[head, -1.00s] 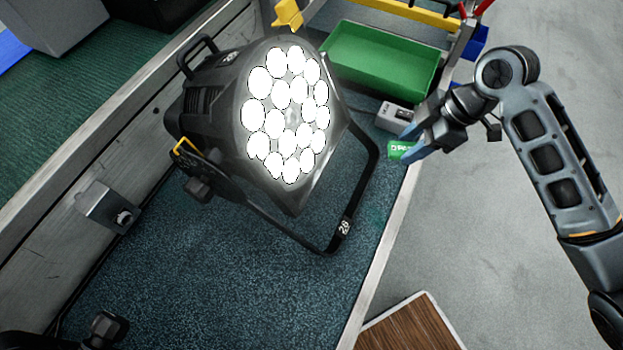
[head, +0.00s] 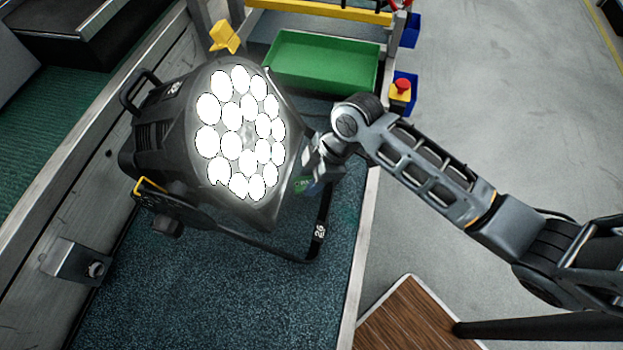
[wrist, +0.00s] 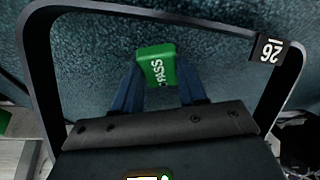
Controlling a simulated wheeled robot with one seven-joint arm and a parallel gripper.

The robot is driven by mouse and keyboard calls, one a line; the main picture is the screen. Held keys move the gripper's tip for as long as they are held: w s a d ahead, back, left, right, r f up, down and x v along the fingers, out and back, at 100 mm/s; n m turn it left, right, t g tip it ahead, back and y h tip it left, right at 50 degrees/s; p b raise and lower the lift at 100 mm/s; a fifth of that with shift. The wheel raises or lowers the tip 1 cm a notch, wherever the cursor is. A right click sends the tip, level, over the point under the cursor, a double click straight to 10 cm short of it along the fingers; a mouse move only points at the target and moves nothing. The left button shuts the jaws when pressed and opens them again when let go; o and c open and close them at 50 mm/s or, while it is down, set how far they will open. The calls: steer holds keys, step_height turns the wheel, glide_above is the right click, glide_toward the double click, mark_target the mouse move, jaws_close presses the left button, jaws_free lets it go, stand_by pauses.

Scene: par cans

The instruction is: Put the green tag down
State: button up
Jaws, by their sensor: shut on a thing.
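The green tag (wrist: 156,66) with white "PASS" lettering is held between the blue fingers of my gripper (wrist: 158,95) in the wrist view. In the head view the tag (head: 305,184) shows as a small green patch at my gripper (head: 312,178), beside the lit face of the par can (head: 160,140). The gripper is shut on the tag, over the blue-green mat (head: 230,290). In the wrist view the par can's black bracket (wrist: 36,80), marked 26, frames the tag on the left, far side and right. I cannot tell whether the tag touches the mat.
A green bin (head: 325,62) stands at the far end of the bench. A yellow clip (head: 224,36) is behind the par can. A red and yellow emergency button (head: 402,90) is at the right edge. The mat in front of the bracket is clear.

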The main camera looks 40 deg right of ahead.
steer(key=shift+f, duration=1.05)
steer(key=o, duration=1)
steer(key=v, duration=1.2)
steer(key=shift+s, duration=0.1)
